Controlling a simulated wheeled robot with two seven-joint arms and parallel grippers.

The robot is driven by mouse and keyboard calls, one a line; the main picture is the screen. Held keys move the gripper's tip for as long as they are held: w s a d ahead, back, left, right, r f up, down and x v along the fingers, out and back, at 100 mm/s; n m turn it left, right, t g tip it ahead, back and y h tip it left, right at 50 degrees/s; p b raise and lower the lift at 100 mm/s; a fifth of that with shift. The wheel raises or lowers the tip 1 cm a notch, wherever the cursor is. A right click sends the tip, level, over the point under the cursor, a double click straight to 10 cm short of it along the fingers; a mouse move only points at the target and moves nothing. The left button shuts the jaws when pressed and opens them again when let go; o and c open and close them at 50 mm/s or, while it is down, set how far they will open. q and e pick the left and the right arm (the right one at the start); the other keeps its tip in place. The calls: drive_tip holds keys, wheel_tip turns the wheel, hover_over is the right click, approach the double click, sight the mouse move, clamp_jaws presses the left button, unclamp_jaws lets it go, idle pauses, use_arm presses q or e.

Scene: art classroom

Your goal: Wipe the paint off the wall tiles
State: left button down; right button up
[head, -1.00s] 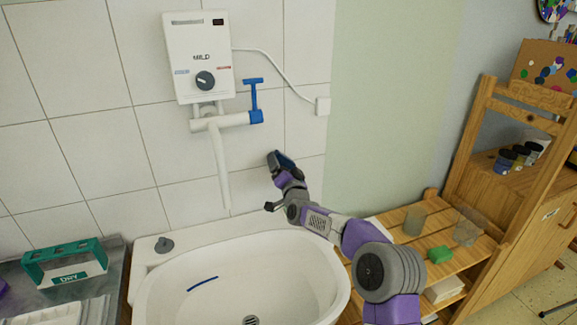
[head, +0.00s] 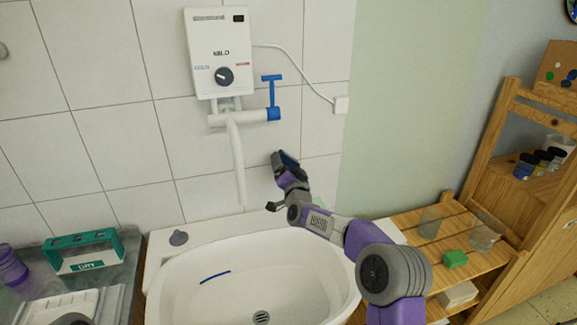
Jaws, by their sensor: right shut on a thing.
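The white wall tiles (head: 108,143) fill the back of the view. My right gripper (head: 284,162) reaches up at the tiles, below and right of the blue tap handle. It is shut on a small dark blue item (head: 289,158), at or very close to the wall; I cannot tell its kind or whether it touches. I make out no clear paint mark on the visible tiles, and the patch behind the gripper is hidden. A blue streak (head: 215,277) lies inside the white basin.
A water heater (head: 218,50) with a white spout (head: 236,160) and blue handle (head: 272,90) hangs above the basin (head: 185,300). A green rack (head: 85,266) stands left. A wooden shelf (head: 400,213) with cups and a green sponge (head: 455,259) is right.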

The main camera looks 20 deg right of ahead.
drive_tip(key=shift+s+d, duration=0.2)
drive_tip(key=shift+s, duration=2.65)
drive_tip(key=shift+s, duration=1.5)
